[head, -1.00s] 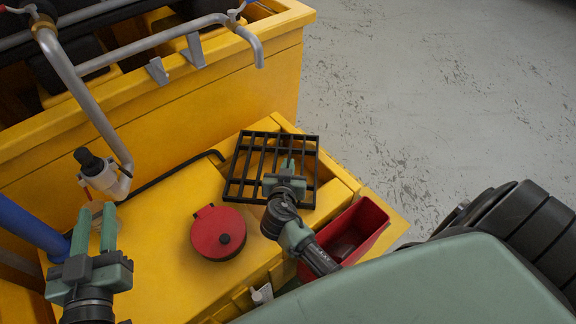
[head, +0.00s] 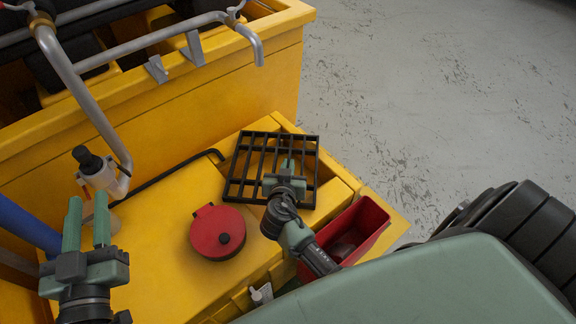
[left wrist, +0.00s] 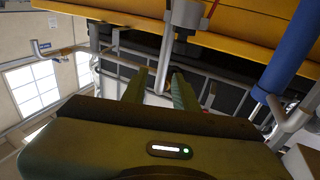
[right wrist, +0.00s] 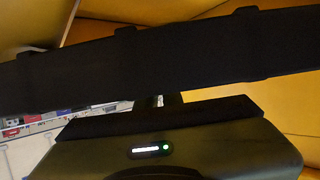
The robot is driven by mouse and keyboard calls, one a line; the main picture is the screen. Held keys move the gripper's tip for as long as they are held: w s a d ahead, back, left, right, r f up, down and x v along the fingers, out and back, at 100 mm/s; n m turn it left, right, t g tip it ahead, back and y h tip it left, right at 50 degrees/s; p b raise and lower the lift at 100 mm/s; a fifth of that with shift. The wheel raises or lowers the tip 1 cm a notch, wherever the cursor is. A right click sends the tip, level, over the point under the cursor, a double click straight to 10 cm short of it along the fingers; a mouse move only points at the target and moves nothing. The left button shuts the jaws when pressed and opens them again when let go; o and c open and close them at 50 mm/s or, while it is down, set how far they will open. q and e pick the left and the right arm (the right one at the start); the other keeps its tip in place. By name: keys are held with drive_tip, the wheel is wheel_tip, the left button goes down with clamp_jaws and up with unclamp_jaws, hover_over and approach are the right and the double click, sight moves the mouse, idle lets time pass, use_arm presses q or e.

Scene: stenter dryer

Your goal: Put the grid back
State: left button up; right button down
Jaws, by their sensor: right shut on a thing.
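The black grid (head: 235,165) is at the right part of the yellow housing top, by its right edge, in the head view. My right gripper (head: 287,168) is shut on the grid near its front side. In the right wrist view a dark grid bar (right wrist: 160,50) crosses right in front of the gripper. I cannot tell if the grid rests on the surface or is held just above it. My left gripper (head: 88,205) is open and empty, over the left end of the housing near the grey pipe. Its two fingers (left wrist: 157,92) show apart in the left wrist view.
A red round lidded pot (head: 217,232) stands left of my right arm. A red open bin (head: 362,228) is at the front right. A black bent rod (head: 170,178) lies behind the pot. A white valve (head: 98,178) on a grey pipe (head: 92,100) and a blue pipe (head: 25,222) crowd the left.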

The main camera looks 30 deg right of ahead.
drive_tip(key=c, duration=1.6)
unclamp_jaws()
drive_tip(key=shift+o, duration=0.2)
drive_tip(key=shift+r, duration=0.1)
